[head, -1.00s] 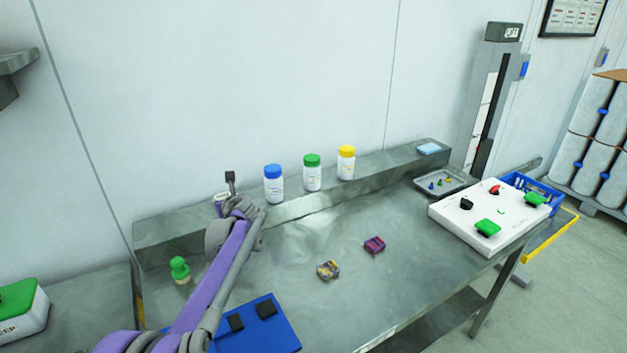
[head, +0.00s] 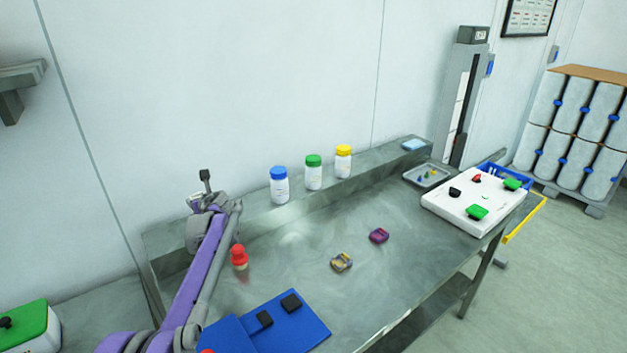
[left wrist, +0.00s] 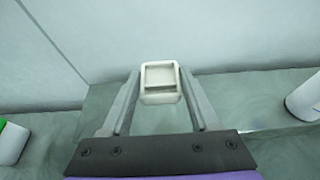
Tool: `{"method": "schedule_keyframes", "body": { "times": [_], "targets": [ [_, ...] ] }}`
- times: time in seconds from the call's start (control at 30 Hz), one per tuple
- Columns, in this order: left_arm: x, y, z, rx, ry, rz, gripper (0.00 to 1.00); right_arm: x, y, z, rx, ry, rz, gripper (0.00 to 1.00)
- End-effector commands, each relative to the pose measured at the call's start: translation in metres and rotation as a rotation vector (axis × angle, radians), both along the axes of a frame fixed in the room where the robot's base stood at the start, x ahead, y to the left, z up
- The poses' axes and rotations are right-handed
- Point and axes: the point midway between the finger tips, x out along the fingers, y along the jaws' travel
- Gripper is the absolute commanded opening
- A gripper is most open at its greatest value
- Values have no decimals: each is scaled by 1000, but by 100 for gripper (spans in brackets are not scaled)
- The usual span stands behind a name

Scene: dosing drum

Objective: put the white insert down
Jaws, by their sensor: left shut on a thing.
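The white insert (left wrist: 160,97) is a small, squarish, frame-like piece with a recess in its face. In the left wrist view it sits between the fingertips of my left gripper (left wrist: 160,80), which is shut on it. It is held up in front of the pale wall, above the grey bench. In the head view my left gripper (head: 208,198) is over the left back part of the bench, near the raised back ledge. Its fingers and the insert cannot be made out there. My right gripper is not in view.
Bottles with blue (head: 279,185), green (head: 314,173) and yellow (head: 343,162) caps stand along the back. A red-topped piece (head: 239,258) stands close right of my arm. Two small blocks (head: 342,262) (head: 379,235) lie mid-bench. A white board (head: 455,208) is right.

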Motion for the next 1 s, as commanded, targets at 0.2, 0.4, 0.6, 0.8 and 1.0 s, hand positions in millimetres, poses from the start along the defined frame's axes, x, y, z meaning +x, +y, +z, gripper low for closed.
{"method": "schedule_keyframes", "body": {
  "times": [0.2,0.4,0.6,0.8,1.0],
  "targets": [
    [1,0,-2,0,0,0,8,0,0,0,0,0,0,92],
    [1,0,-34,0,0,0,8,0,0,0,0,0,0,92],
    [1,0,-60,0,0,0,8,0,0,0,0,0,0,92],
    [1,0,-79,0,0,0,8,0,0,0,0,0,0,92],
    [1,0,-100,0,0,0,8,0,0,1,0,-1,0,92]
  ]
}}
